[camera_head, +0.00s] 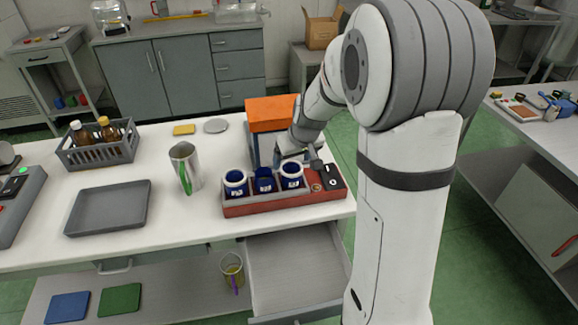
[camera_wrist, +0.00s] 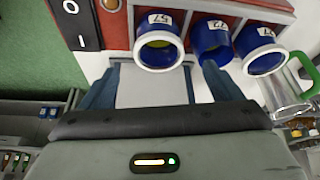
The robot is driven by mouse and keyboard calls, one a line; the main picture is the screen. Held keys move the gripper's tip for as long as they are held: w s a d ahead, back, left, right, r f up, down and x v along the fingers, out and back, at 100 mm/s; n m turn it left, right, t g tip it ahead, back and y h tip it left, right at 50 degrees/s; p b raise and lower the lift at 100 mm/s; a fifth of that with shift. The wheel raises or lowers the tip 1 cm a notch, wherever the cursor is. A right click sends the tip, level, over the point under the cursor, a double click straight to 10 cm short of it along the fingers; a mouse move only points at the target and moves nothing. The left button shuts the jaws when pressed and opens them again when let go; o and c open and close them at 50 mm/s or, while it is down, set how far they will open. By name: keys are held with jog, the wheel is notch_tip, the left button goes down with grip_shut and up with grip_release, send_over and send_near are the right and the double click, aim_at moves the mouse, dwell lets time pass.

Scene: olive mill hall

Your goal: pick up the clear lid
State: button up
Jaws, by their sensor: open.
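I cannot clearly make out a clear lid. A pale flat panel (camera_wrist: 150,88) shows between my fingers in the wrist view; whether it is the lid I cannot tell. A flat grey disc (camera_head: 215,125) lies on the white bench (camera_head: 165,225), behind the metal jug. My gripper (camera_head: 312,160) is behind the red rack (camera_head: 285,201), near its right end. In the wrist view my gripper (camera_wrist: 160,66) is open, its two fingers apart below the blue cups. No contact with anything is clear.
The rack holds three blue cups (camera_head: 264,181) and a black switch (camera_head: 330,178). An orange-topped box (camera_head: 270,108) stands close behind. A metal jug (camera_head: 186,165) stands left of the rack, with a grey tray (camera_head: 108,208) farther left. A drawer (camera_head: 295,270) is open below.

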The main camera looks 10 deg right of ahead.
aim_at(292, 168)
jog(key=shift+p+x, duration=0.3)
jog(key=shift+x, duration=1.6)
jog(key=shift+s+d, duration=0.1)
jog(key=shift+c, duration=0.2)
